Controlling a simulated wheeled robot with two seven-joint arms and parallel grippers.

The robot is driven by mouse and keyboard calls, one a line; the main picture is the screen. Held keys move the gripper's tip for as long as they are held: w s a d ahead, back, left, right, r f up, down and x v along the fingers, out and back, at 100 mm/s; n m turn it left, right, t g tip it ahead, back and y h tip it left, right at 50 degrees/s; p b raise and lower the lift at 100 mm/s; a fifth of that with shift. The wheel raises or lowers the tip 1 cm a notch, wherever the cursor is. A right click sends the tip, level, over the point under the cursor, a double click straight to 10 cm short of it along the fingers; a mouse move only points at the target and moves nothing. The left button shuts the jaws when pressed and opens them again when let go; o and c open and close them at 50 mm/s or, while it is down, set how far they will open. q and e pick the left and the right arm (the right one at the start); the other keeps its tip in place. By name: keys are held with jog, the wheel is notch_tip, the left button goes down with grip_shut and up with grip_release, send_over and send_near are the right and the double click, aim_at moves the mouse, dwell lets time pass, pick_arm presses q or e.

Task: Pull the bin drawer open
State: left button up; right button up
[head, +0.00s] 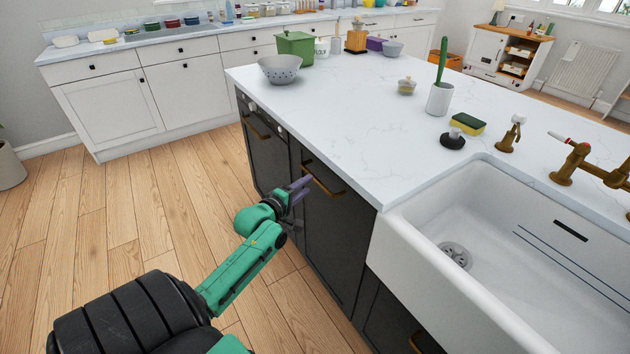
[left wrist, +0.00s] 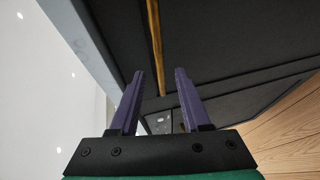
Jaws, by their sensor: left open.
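The bin drawer (head: 335,235) is a tall dark front in the kitchen island, left of the sink, and looks shut. Its brass bar handle (head: 323,181) runs along the top of the front. My left gripper (head: 304,188), with purple fingers, is open at the left end of this handle. In the left wrist view the brass handle (left wrist: 155,40) appears between and beyond the two open fingertips (left wrist: 159,72). I cannot tell whether the fingers touch it. My right gripper is not in view.
The white countertop (head: 340,105) overhangs the fronts and holds a colander (head: 280,69), a utensil pot (head: 440,99) and a sponge (head: 467,124). A white sink (head: 480,245) is at the right. The wooden floor (head: 130,215) left of the island is clear.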

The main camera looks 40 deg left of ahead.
aim_at(314, 180)
pick_arm(q)
jog(key=x, duration=0.5)
jog(key=shift+w+f+b, duration=0.1)
jog(key=shift+w+b, duration=0.25)
jog(key=shift+w, duration=0.05)
jog(key=shift+c, duration=0.4)
grip_shut()
dwell(0.5)
